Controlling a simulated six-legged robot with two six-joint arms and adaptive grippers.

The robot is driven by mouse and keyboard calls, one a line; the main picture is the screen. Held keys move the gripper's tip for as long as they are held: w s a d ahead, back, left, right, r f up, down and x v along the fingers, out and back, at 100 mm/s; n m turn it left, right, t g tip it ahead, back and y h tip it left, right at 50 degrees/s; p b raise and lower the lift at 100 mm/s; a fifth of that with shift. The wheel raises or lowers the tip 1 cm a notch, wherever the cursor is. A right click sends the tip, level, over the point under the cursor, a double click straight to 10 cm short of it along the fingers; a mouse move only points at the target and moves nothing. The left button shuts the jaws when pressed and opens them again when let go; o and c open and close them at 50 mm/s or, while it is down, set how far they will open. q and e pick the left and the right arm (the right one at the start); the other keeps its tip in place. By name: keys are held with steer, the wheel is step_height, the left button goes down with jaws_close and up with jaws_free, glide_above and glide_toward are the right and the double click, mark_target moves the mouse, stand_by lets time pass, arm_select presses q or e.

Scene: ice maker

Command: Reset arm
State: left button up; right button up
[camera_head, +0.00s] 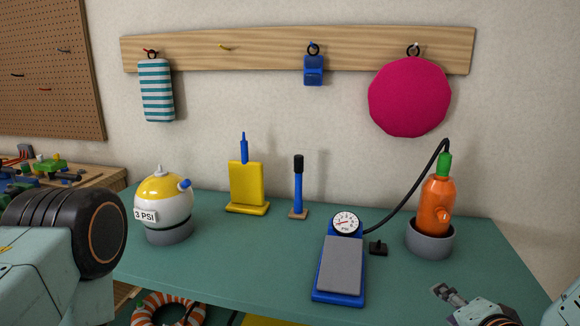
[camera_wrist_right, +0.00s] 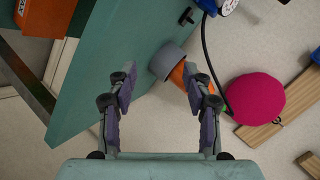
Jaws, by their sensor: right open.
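My right gripper (camera_head: 446,293) is at the lower right of the head view, by the right end of the green table (camera_head: 245,270). In the right wrist view the two fingers of this gripper (camera_wrist_right: 162,84) stand wide apart, with nothing between them. Beyond the fingers, the orange bottle (camera_wrist_right: 181,76) in its grey ring holder shows partly behind the right finger. The orange bottle also stands upright at the table's right in the head view (camera_head: 436,207). My left arm comes in at the left edge; its gripper is out of view.
A blue foot pump (camera_head: 341,265) with gauge, a yellow stand (camera_head: 246,186), a blue stick (camera_head: 298,190) and a yellow-white ball (camera_head: 164,200) stand on the table. A wall rail (camera_head: 265,49) holds a striped pouch, a blue item and a pink disc (camera_head: 410,97).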

steer(key=s+a+f+n+g+b, duration=0.3)
steer(key=s+f+n+g, duration=0.3)
steer(key=s+f, duration=0.9)
steer(key=s+a+f+n+g+b, duration=0.3)
steer(key=s+f+n+g+b, duration=0.2)
steer(key=s+f, duration=1)
step_height(320, 180, down, 2)
steer(key=shift+a+f+n+g+y, duration=0.15)
steer(key=shift+n+g+y, duration=0.15)
steer(key=shift+n+g, duration=0.3)
